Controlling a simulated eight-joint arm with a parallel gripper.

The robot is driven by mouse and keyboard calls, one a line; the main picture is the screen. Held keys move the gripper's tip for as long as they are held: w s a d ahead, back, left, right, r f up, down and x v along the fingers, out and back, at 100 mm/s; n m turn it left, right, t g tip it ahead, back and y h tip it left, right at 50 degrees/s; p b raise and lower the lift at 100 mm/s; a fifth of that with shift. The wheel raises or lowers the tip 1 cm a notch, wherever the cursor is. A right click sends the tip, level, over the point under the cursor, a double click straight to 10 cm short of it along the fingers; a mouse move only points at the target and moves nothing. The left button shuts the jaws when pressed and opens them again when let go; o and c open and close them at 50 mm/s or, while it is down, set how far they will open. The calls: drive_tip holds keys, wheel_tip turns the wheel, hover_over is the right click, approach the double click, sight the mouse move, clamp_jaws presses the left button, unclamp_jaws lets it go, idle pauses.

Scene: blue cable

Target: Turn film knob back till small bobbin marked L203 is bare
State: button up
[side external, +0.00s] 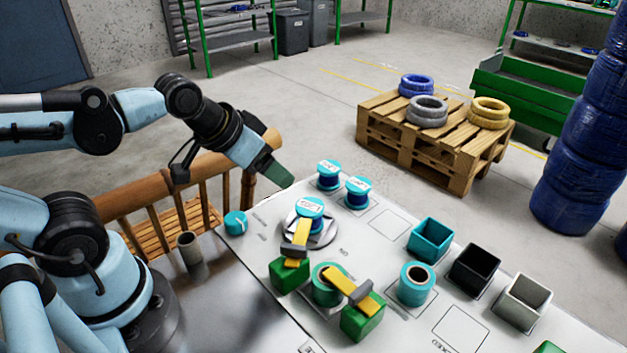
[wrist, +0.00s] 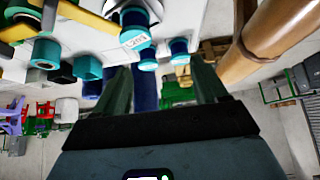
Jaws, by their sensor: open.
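A teal knob (side external: 236,222) with a white mark sits at the table's near left edge; I take it as the film knob. A small bobbin with a white label (side external: 310,207) stands upright on a grey disc; blue shows under its teal cap. Its label in the wrist view (wrist: 136,39) seems to read L203. Two more small labelled bobbins, one at the back (side external: 328,170) and one right of it (side external: 358,188), have blue around them. My gripper (wrist: 163,85) is open and empty, its green fingers apart. In the side view it hangs above the table's back left corner, apart from the knob.
Yellow levers with grey bars on green blocks (side external: 363,318) stand in front of the bobbin, by a large teal roll (side external: 328,288). Teal (side external: 429,240), black (side external: 474,270) and white (side external: 522,302) bins stand right. A bamboo rail (side external: 205,168) runs behind the knob.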

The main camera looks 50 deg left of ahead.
drive_tip(key=m+g, duration=0.7)
drive_tip(key=m, duration=1.2)
approach(235, 216)
drive_tip(key=shift+m, duration=0.3)
drive_tip(key=shift+f, duration=4.25)
